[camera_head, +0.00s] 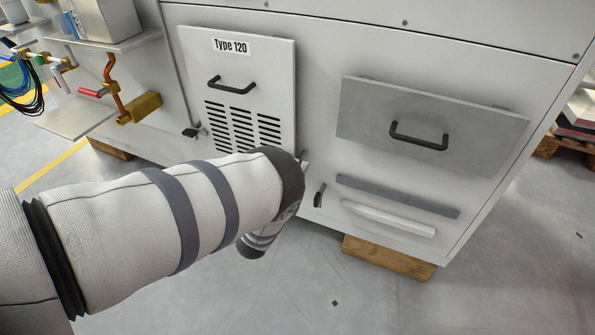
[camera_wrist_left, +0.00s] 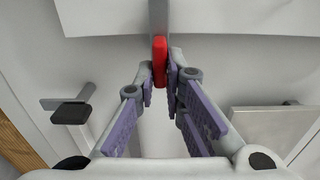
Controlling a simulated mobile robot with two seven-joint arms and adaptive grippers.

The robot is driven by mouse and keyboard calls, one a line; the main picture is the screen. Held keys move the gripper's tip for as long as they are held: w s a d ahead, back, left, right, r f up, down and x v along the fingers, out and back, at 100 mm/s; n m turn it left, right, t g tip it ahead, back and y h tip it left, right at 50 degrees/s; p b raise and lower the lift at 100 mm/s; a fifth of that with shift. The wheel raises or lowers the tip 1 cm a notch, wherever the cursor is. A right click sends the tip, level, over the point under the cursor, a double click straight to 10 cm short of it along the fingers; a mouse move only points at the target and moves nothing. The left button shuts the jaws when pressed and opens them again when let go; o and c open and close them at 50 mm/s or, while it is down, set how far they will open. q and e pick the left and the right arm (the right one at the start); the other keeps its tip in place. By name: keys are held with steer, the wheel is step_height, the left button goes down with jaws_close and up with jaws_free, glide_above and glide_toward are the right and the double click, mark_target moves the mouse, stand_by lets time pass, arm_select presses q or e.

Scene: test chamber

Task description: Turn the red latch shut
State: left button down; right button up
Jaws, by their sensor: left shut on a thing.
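The red latch (camera_wrist_left: 160,60) shows in the left wrist view at the top middle, as a narrow red piece on a grey mount against the white cabinet. My left gripper (camera_wrist_left: 160,82) has its two purple-padded fingers closed in on either side of it and is shut on it. In the head view my left arm reaches to the lower right corner of the vented door (camera_head: 236,80) marked "Type 120". My own arm and wrist hide the red latch there and most of the gripper. My right gripper is in neither view.
The white cabinet has a grey panel with a black handle (camera_head: 418,136) on the right. A small black latch (camera_head: 319,195) sits right of my wrist. Pipes with a red-handled valve (camera_head: 92,93) are at the left. A wooden block (camera_head: 388,262) lies under the cabinet; the floor in front is mostly clear.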

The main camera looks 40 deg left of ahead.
arm_select(q)
steer(key=shift+s+a+f, duration=0.1)
steer(key=shift+s, duration=0.05)
steer(key=c, duration=1.7)
jaws_free()
steer(key=v, duration=1.2)
